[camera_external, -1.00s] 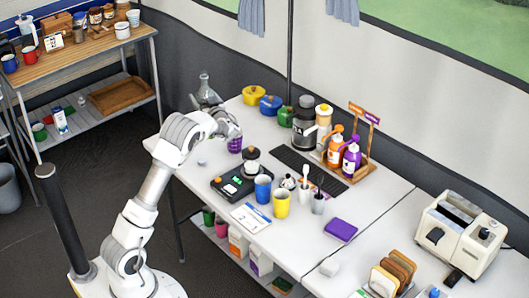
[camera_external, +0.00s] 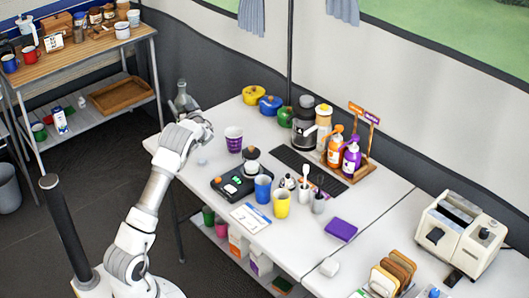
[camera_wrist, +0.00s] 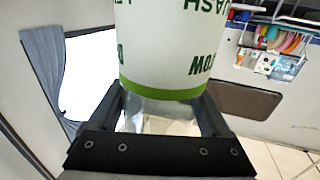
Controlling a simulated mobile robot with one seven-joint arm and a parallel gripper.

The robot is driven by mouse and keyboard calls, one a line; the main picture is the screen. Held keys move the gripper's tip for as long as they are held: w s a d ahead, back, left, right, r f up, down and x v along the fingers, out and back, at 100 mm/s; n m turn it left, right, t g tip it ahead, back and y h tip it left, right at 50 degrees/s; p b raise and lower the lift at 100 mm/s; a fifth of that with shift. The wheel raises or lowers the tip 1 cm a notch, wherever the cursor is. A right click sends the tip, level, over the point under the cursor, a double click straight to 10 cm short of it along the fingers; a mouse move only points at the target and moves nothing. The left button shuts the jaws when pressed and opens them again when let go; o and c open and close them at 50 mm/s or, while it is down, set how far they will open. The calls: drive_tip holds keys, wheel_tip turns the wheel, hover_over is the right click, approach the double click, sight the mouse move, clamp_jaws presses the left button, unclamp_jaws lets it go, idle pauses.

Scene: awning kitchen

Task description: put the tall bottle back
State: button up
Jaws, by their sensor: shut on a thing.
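My gripper (camera_wrist: 163,112) is shut on a bottle (camera_wrist: 168,45) in the wrist view. The bottle has a pale label with green lettering, a green band and a clear lower part between the two dark fingers; its far end is out of frame. In the external view my gripper (camera_external: 194,113) is at the left end of the white table, and a greyish clear bottle with a narrow neck (camera_external: 183,91) shows just beyond it, roughly upright. The gripper hides its lower part, and I cannot tell its height above the table.
A purple cup (camera_external: 234,139) stands right of my gripper, near a black tray-like device (camera_external: 241,186). Yellow, blue and green pots line the back. A wooden caddy (camera_external: 357,171) holds orange and purple bottles. The wooden-topped shelf (camera_external: 88,48) is at upper left.

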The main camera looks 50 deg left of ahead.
drive_tip(key=shift+f+b, duration=0.55)
drive_tip(key=shift+f, duration=1.15)
drive_tip(key=shift+f, duration=0.1)
drive_tip(key=o, duration=1.4)
drive_tip(key=shift+o, duration=0.2)
drive_tip(key=p+v, duration=0.2)
drive_tip(key=v, duration=1)
